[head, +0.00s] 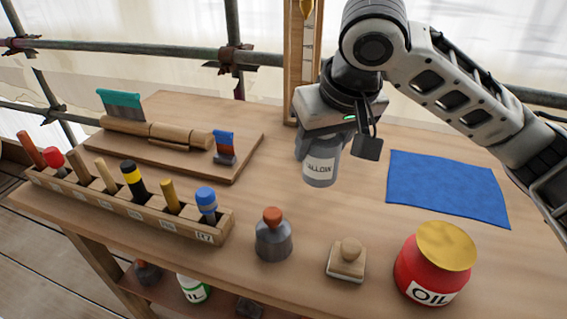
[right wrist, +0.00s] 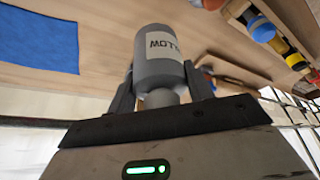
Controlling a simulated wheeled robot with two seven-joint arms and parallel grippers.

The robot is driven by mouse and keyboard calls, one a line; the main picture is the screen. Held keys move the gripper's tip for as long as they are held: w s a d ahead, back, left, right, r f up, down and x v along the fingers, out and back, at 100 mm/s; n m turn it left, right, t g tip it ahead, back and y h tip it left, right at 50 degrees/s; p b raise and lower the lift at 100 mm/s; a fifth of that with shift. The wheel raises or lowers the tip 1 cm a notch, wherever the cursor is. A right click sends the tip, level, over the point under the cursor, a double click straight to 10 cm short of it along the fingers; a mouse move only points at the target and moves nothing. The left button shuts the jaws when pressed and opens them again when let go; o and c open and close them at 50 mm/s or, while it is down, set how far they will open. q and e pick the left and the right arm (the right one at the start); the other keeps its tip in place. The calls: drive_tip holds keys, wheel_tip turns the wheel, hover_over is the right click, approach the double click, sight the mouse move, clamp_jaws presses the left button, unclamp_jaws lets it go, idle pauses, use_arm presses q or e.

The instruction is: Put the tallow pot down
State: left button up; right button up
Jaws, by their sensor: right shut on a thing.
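The tallow pot (head: 320,170) is a grey pot with a white label, partly readable as "ALLOW". My left gripper is not in view.
A blue cloth (head: 447,188) lies right of the pot. In front are a grey weight with an orange knob (head: 273,235), a wooden stamp (head: 348,262) and a red oil pot (head: 433,268). A tool rack (head: 130,205) and a board (head: 190,135) stand left.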

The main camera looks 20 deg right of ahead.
drive_tip(key=w+f, duration=0.3)
drive_tip(key=w+a+f, duration=0.1)
drive_tip(key=w+f, duration=0.3)
drive_tip(key=w+a+f+b, duration=0.1)
drive_tip(key=w+f, duration=0.3)
drive_tip(key=shift+f, duration=0.25)
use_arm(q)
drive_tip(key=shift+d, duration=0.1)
use_arm(e)
drive_tip(key=shift+f, duration=0.2)
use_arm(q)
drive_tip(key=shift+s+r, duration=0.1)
use_arm(e)
drive_tip(key=shift+f, duration=0.1)
drive_tip(key=o, duration=0.9)
drive_tip(key=shift+o, duration=0.7)
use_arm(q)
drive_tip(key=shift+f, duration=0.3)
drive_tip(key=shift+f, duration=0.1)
